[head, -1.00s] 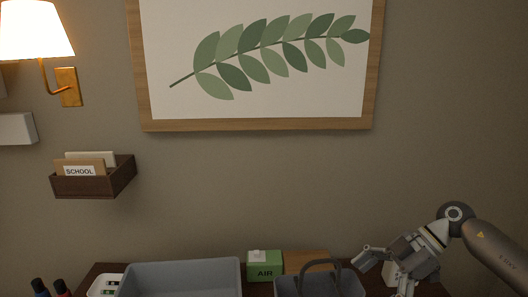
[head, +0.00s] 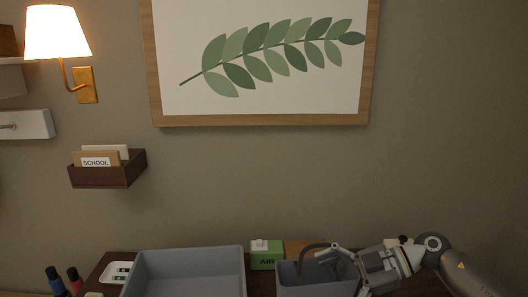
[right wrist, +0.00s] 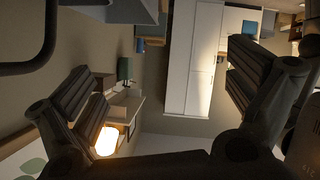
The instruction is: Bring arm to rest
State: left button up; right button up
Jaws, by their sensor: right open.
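My right gripper (head: 346,270) is at the lower right of the head view, its arm coming in from the right. Its fingers are spread, with nothing seen between them. It overlaps the right side of a grey basket with a dark handle (head: 289,272); I cannot tell whether they touch. The right wrist view shows the gripper (right wrist: 165,92) open, with its two ribbed fingers wide apart and the room beyond. A dark curved bar fills that view's upper left corner. My left gripper is in neither view.
A large grey bin (head: 190,255) stands on a dark table (head: 262,286), with a green AIR box (head: 266,254) to its right. A white tray (head: 116,272) and two bottles are at left. A wall file holder (head: 106,176) and lamp (head: 57,34) are above. The wall at right is bare.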

jog(key=w+a+r+m+t+y, duration=0.2)
jog(key=a+r+m+t+y, duration=0.2)
jog(key=a+r+m+t, duration=0.55)
jog(key=s+d+f+m+t+h, duration=0.2)
jog(key=d+f+m+h, duration=0.3)
jog(key=d+f+h, duration=0.3)
jog(key=s+d+f+m+t+h, duration=0.25)
jog(key=d+f+m+h, duration=0.3)
jog(key=f+h, duration=0.3)
jog(key=s+d+f+g, duration=0.1)
jog(key=s+f+g, duration=0.35)
jog(key=s, duration=0.35)
jog(key=s+d+f+n+g, duration=0.1)
jog(key=s+f+g, duration=0.2)
jog(key=s+f, duration=0.45)
jog(key=s+d+f+g, duration=0.1)
jog(key=s+f+g, duration=0.25)
jog(key=s, duration=0.55)
notch_tip(320, 180, down, 26)
jog(key=s+g, duration=0.1)
jog(key=s, duration=0.1)
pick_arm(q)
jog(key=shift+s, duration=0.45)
pick_arm(e)
jog(key=s+d+f+g, duration=0.1)
jog(key=s+d+f, duration=0.2)
jog(key=s+f, duration=1.2)
jog(key=shift+s+f+n+g, duration=0.3)
jog(key=shift+s+f, duration=0.05)
jog(key=shift+s, duration=0.35)
